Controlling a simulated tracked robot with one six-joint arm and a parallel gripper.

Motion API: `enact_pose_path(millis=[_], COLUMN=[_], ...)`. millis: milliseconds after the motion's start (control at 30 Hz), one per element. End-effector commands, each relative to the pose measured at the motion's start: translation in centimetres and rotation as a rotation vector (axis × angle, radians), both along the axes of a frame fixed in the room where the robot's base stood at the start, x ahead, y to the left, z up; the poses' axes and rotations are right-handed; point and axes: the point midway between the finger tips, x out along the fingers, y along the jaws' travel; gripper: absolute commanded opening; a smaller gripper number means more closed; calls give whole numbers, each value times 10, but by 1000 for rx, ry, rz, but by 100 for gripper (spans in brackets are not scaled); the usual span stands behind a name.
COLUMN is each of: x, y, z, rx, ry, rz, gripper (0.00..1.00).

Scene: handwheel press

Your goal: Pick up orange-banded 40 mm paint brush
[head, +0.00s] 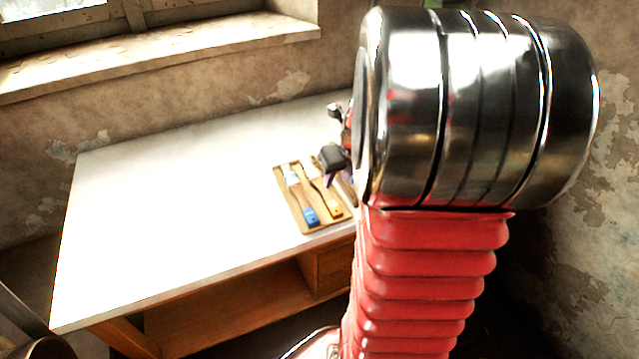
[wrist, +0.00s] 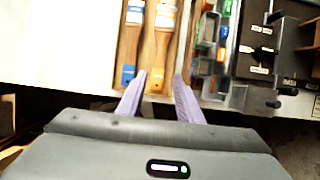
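The orange-banded paint brush (head: 320,190) lies in a shallow wooden tray (head: 280,178), to the right of a blue-banded brush (head: 303,202). In the wrist view the orange-banded brush (wrist: 157,50) points its band end toward my gripper (wrist: 162,75). My gripper's two purple fingers are apart, and the orange band shows between their tips. The gap holds nothing gripped; the height of the tips above the brush cannot be told. In the head view my gripper (head: 332,165) is beside the tray, partly hidden by my arm.
The tray stands near the front edge of a white table (head: 180,200); the table's left side is clear. In the wrist view the blue-banded brush (wrist: 131,45) lies close on the left. Green and orange items (wrist: 215,45) and a dark device (wrist: 272,45) stand to the right.

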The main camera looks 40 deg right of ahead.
Motion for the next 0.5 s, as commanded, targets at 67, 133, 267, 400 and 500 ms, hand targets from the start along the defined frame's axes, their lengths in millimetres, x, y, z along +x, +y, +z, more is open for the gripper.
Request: enact_pose_path(millis=[67,133,267,400,500], x=[3,7,13,19,23], y=[-1,-2,-3,-5,-6], z=[-11,-19,-33,-49,-58], rx=[1,1,1,1,1], ry=[3,3,3,2,2], rz=[1,1,1,2,2], gripper=[33,33,33,33,33])
